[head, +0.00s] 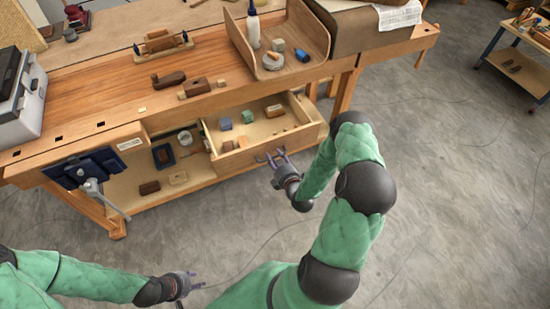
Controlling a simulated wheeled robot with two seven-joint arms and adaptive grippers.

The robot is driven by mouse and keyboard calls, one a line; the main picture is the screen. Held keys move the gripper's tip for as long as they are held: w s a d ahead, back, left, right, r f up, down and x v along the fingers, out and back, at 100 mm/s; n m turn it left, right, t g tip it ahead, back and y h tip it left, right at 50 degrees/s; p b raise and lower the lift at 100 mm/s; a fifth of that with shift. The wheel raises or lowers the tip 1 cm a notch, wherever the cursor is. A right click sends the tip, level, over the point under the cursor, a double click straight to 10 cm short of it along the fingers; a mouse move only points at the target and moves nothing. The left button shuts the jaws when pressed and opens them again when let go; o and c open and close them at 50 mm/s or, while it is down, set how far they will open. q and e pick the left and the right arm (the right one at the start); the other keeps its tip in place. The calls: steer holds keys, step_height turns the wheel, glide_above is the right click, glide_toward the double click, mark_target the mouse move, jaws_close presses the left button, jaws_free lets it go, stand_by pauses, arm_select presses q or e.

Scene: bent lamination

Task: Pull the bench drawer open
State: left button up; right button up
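The wooden bench drawer (228,160) stands pulled out from under the bench top, so its inside shows. Several small blocks lie in it, among them a blue-grey one and a green one. My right gripper (271,157) is at the drawer's front, at a small dark handle. Its purple fingers are close to or around the handle; at this size I cannot tell whether they grip it. My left gripper (195,280) is low in the picture, over the floor, away from the bench. Its fingers look apart and nothing shows between them.
The workbench (110,90) carries a wooden tray (310,45) with a white bottle, a wooden plane and a grey toolbox (25,105). A blue vise (85,168) juts from its front left. A lower shelf holds several small items. A cart (515,70) stands far right.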

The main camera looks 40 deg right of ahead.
steer(key=v, duration=1.2)
steer(key=shift+r, duration=0.1)
stand_by(0.4)
